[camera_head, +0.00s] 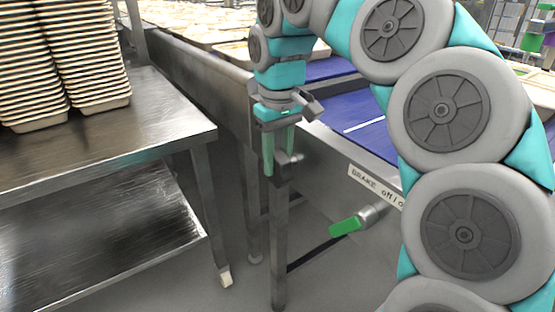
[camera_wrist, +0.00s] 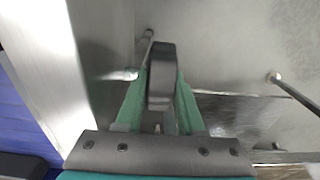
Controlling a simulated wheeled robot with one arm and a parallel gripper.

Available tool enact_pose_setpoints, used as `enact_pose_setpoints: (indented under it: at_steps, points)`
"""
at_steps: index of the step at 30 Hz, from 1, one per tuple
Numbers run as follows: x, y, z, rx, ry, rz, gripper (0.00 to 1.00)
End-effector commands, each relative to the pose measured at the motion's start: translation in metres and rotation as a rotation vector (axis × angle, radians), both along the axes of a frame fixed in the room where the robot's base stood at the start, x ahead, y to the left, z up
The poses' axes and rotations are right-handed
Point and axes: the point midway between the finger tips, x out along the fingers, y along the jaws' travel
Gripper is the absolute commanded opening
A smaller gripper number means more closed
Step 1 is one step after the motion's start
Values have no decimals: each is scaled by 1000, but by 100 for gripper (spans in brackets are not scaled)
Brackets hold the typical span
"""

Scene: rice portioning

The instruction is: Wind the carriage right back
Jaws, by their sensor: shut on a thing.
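My gripper (camera_head: 279,170) points down beside the steel side of the blue-topped conveyor, its green fingers shut on a dark grey knob (camera_head: 292,158). In the wrist view the knob (camera_wrist: 162,66) sits between the two green fingers (camera_wrist: 160,88). The knob appears to be the grip of a winding handle; its crank arm and shaft are mostly hidden. I cannot pick out the carriage for certain in either view.
A steel table (camera_head: 160,115) with stacked trays (camera_head: 100,60) stands at left. The blue conveyor surface (camera_head: 330,68) lies behind my arm. Open floor shows between table and conveyor.

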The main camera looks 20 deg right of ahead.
Motion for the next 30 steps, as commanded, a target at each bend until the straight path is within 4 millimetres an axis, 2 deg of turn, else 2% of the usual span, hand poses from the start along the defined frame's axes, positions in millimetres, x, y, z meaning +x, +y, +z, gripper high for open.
enact_pose_setpoints:
  at_steps: [13, 23, 24, 27, 30]
  points:
    - [-4, -2, -3, 71, -219, -1, 0]
    - [-4, -2, 0, 75, -234, -1, 0]
    - [-4, -1, 0, 75, -234, -1, 40]
    - [-4, -1, -1, 75, -234, -1, 50]
    - [-4, -1, -1, 76, -233, -1, 50]
